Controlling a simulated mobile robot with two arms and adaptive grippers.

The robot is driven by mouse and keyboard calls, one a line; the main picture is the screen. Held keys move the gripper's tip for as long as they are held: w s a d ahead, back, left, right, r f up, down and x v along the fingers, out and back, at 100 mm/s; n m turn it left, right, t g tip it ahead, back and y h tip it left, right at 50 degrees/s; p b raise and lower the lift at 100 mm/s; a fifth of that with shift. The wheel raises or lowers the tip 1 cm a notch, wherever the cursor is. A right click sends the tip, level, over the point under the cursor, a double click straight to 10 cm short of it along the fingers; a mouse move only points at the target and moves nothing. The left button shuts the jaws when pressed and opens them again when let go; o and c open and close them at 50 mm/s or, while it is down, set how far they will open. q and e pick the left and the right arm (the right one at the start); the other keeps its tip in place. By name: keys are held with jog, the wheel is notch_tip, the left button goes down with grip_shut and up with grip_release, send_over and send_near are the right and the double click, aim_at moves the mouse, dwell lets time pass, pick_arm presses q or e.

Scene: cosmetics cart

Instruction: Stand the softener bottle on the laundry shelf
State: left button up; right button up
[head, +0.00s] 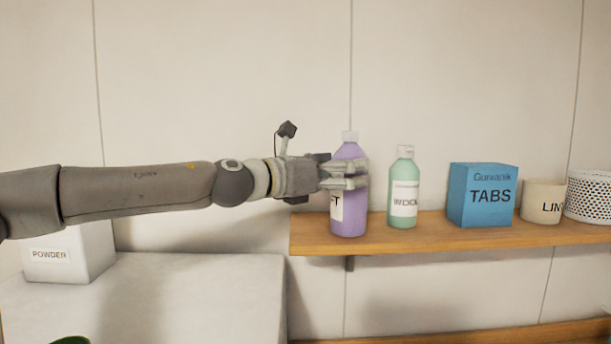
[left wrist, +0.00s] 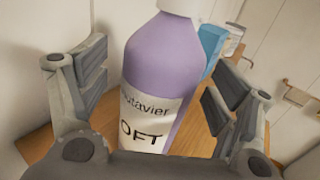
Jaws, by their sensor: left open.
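The purple softener bottle (head: 352,214) with a white cap stands upright at the left end of the wooden laundry shelf (head: 450,237). Its base appears to rest on the board. In the left wrist view the bottle (left wrist: 158,85) fills the middle, and its label ends in "OFT". My left gripper (head: 352,175) is at the bottle's upper half, reaching in from the left. Its fingers are open, one on each side of the bottle, with a visible gap at the right finger. Part of the label is hidden by the gripper in the head view. My right gripper is not in view.
A green bottle (head: 404,188) stands just right of the softener, then a blue TABS box (head: 483,196), a cream container (head: 542,203) and a white perforated basket (head: 590,196). A white POWDER box (head: 70,255) stands on a white surface (head: 200,290) at lower left.

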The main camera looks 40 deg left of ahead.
pick_arm(q)
jog(key=b+v, duration=0.2)
jog(key=v, duration=0.8)
jog(key=shift+b, duration=0.3)
jog(key=shift+w, duration=0.1)
